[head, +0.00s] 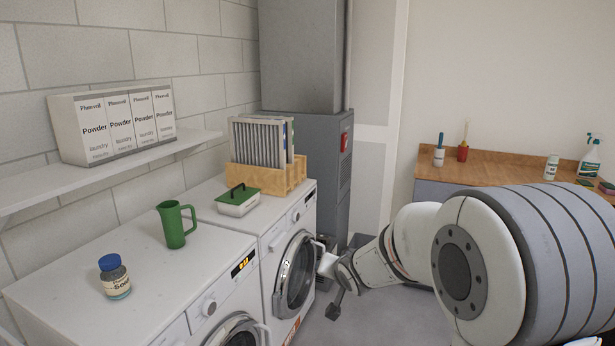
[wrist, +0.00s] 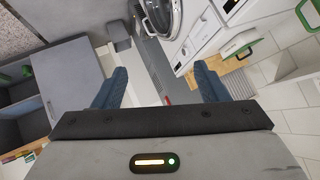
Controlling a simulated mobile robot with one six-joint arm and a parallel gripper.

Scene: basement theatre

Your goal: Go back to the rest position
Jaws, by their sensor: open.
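My gripper (head: 333,285) hangs in front of the right-hand washing machine, low over the floor, at the end of my arm. In the wrist view its two blue-grey fingers (wrist: 162,82) stand wide apart, with nothing between them. It is open and empty. In the head view it looks close to the machine's round door, but I cannot tell whether it touches.
Two white washers (head: 130,268) carry a blue-capped jar (head: 115,277), green jug (head: 176,225), green-lidded box (head: 239,201) and wooden crate (head: 263,176) of filters. Powder boxes (head: 117,124) stand on a shelf. A grey furnace (head: 312,150) and wooden-topped bench (head: 490,167) stand behind.

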